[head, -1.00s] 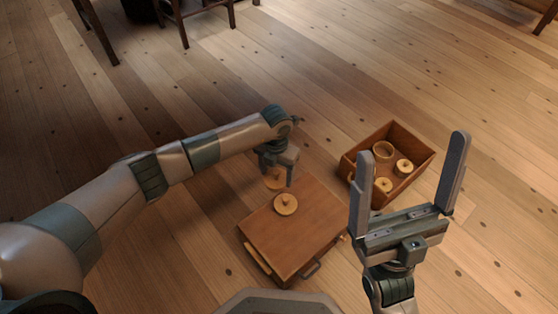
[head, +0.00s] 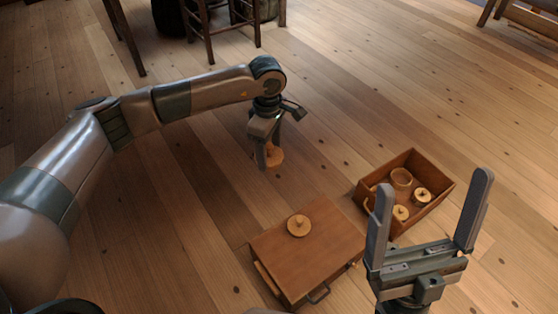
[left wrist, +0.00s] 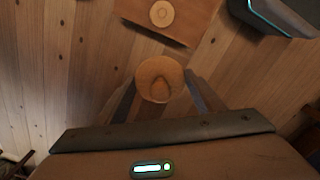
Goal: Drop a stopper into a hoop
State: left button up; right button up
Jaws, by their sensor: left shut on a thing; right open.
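My left gripper (head: 267,160) is shut on a light wooden stopper (head: 275,157), held in the air beyond the far edge of a brown wooden box (head: 322,253). The held stopper also shows between the fingers in the left wrist view (left wrist: 158,80). A second stopper (head: 298,226) stands on the box top; the left wrist view shows it too (left wrist: 162,13). A wooden hoop (head: 401,185) stands in an open wooden tray (head: 440,188) with stoppers (head: 421,195) (head: 400,213) beside it. My right gripper (head: 425,225) is open and empty, in front of the tray.
A pale curved edge shows at the tray's left, partly hidden by a right finger. Dark chairs (head: 225,25) stand at the back. The plank floor (head: 350,110) beyond the box and tray is clear.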

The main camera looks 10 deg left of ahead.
pick_arm(q)
jog(key=a+r+m, duration=0.1)
jog(key=r+m, duration=0.1)
jog(key=s+a+r+m, duration=0.1)
jog(key=r+m, duration=0.1)
jog(key=s+a+r+m, duration=0.1)
jog(key=r+m, duration=0.1)
jog(key=shift+a+r+m, duration=0.2)
jog(key=shift+r+m, duration=0.1)
jog(key=s+a+r+m, duration=0.4)
jog(key=r+m, duration=0.3)
jog(key=m, duration=0.1)
jog(key=shift+s+a+m, duration=0.15)
jog(key=shift+s+m, duration=0.15)
jog(key=shift+s, duration=0.05)
